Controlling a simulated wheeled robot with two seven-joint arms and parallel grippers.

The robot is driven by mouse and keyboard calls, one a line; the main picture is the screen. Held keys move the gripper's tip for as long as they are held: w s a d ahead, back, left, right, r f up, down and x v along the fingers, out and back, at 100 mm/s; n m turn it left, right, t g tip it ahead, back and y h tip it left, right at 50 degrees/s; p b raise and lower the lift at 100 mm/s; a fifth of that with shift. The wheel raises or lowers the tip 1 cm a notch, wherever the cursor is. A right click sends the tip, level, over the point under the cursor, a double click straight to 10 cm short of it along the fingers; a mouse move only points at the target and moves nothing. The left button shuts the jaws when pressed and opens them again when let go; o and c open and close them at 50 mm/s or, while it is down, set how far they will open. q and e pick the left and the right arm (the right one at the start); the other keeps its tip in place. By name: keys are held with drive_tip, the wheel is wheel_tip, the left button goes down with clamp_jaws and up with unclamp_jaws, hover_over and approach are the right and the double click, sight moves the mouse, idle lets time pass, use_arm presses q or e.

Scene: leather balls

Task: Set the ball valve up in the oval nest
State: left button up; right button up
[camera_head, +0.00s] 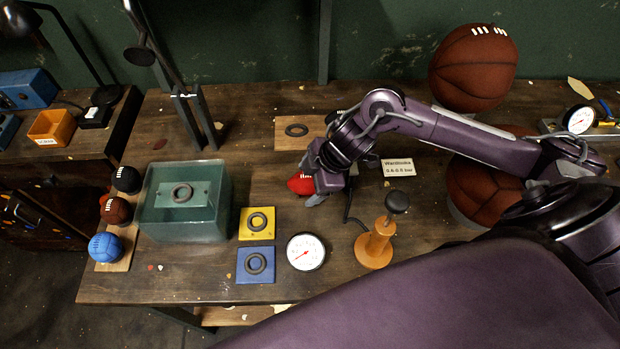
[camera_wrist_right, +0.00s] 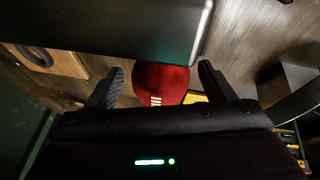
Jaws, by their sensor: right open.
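A small red ball (camera_head: 299,184) lies on the table at my right gripper (camera_head: 313,190), partly hidden by it in the head view. In the right wrist view the red ball (camera_wrist_right: 163,84) shows white laces and sits between the two spread fingertips of the gripper (camera_wrist_right: 161,82). The jaws are open; I cannot tell whether a finger touches it. No valve can be made out on it. Ring nests sit on a wooden plate (camera_head: 284,140), a yellow plate (camera_head: 246,232) and a blue plate (camera_head: 243,273). Which nest is oval is hard to tell. My left gripper is not in view.
A greenish box (camera_head: 215,225) with a ring on its top stands left of the plates. Black, brown and blue balls (camera_head: 105,247) line a wooden strip beyond it. A gauge (camera_head: 306,252), an orange stand (camera_head: 375,246), a label (camera_head: 398,168) and large basketballs (camera_head: 474,75) are nearby.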

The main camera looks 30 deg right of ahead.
drive_tip(key=v, duration=1.2)
drive_tip(key=shift+r, duration=0.15)
